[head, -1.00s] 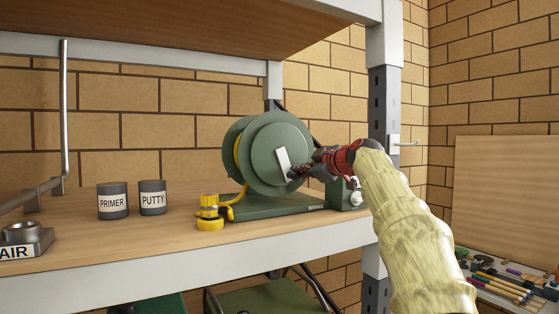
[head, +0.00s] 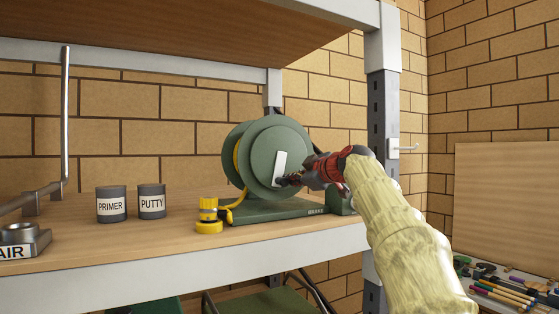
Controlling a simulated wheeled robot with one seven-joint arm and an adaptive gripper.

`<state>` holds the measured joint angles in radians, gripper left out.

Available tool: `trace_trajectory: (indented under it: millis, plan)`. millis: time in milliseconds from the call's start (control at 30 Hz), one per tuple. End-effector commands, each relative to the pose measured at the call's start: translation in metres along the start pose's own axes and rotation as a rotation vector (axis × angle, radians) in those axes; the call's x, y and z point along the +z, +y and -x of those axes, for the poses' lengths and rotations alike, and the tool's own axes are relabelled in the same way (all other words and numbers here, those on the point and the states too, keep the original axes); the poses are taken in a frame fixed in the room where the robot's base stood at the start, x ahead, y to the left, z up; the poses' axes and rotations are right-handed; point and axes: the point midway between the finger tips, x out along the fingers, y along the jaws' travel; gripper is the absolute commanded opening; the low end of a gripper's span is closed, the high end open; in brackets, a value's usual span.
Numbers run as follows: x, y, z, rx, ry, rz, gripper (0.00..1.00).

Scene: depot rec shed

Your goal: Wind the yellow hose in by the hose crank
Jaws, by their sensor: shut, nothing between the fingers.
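The green hose reel (head: 262,142) stands on the wooden shelf. A strip of yellow hose (head: 236,157) shows between its discs. The hose's free end leaves low on the left, at a yellow fitting (head: 208,215) close beside the base. The pale hose crank (head: 280,164) lies across the front disc, its lower end leaning slightly left.
PRIMER (head: 111,205) and PUTTY (head: 152,201) cans stand left. A grey shelf post (head: 383,110) rises close behind my arm. An upper shelf (head: 180,30) hangs overhead.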

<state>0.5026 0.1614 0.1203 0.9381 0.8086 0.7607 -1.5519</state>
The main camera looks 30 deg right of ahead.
Motion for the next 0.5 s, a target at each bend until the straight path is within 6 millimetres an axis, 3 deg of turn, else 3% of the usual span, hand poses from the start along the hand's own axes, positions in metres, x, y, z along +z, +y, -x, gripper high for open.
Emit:
trace_trajectory:
  millis: [100, 500]
  plan:
    - [-0.0040, -0.0119, -0.0019, -0.004, 0.001, 0.000, 0.00]
    - [-0.0102, -0.0143, -0.0007, -0.002, 0.002, 0.000, 0.00]
